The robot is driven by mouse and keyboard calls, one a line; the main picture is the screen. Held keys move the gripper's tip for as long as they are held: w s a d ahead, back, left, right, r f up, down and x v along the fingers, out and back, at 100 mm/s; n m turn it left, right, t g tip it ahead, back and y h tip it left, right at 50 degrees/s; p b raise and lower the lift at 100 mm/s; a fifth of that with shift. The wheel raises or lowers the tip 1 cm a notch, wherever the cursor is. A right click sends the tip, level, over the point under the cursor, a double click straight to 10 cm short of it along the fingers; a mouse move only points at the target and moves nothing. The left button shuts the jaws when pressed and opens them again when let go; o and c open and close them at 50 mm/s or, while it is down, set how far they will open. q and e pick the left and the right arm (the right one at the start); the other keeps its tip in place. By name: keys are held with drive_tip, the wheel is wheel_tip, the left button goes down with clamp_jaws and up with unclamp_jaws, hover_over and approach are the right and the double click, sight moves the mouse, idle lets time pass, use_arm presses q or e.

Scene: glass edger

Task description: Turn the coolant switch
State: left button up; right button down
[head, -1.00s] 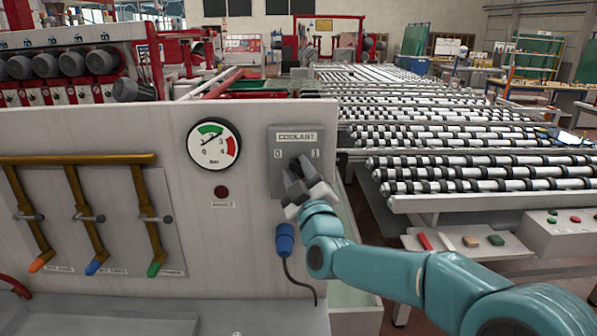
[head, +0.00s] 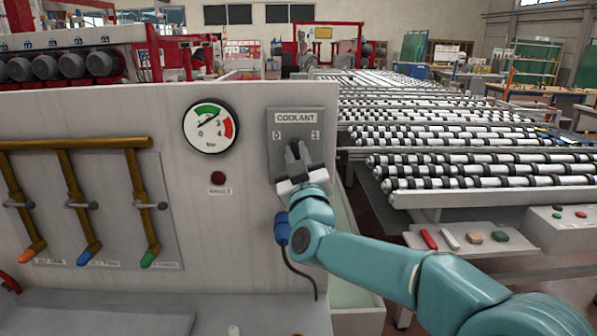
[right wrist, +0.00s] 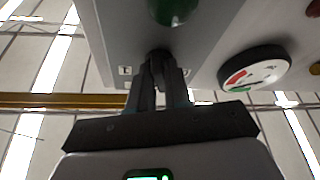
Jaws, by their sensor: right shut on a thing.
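The coolant switch sits on a grey plate (head: 279,158) marked COOLANT, with 0 at left and 1 at right, on the right end of the pale machine panel. My right gripper (head: 298,151) is shut on the switch's dark knob. The fingers hide most of the knob in the head view, so its exact angle is hard to read. In the right wrist view, which shows the plate upside down, the fingers (right wrist: 159,75) clasp the dark knob (right wrist: 157,56), with the 1 label to their left. My left gripper is not in view.
A pressure gauge (head: 211,125) and a dark red lamp (head: 218,178) are left of the switch. A blue plug (head: 281,229) with a cable hangs below. Three yellow pipes with valve levers (head: 82,206) are at left. A roller conveyor (head: 480,182) extends at right.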

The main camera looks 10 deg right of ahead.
drive_tip(key=m+h+b, duration=0.1)
drive_tip(key=m+h, duration=0.1)
drive_tip(key=m, duration=0.2)
drive_tip(key=shift+a+b, duration=0.15)
drive_tip(key=shift+b, duration=0.25)
drive_tip(key=m+h, duration=0.1)
drive_tip(key=m, duration=0.1)
drive_tip(key=m+h, duration=0.1)
drive_tip(key=m, duration=0.1)
drive_tip(key=m+h+b, duration=0.1)
drive_tip(key=shift+r+m+g, duration=0.25)
drive_tip(key=shift+m+g, duration=0.15)
drive_tip(key=m+h, duration=0.2)
drive_tip(key=m, duration=0.1)
drive_tip(key=shift+a+r+m+g, duration=0.1)
drive_tip(key=shift+m+g, duration=0.2)
drive_tip(key=shift+g, duration=0.1)
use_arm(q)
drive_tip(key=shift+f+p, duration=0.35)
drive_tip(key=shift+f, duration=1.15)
use_arm(e)
drive_tip(key=shift+m+g+h, duration=0.6)
drive_tip(key=shift+m, duration=1.3)
drive_tip(key=c, duration=1.2)
unclamp_jaws()
drive_tip(key=shift+o, duration=0.2)
drive_tip(key=shift+s, duration=0.1)
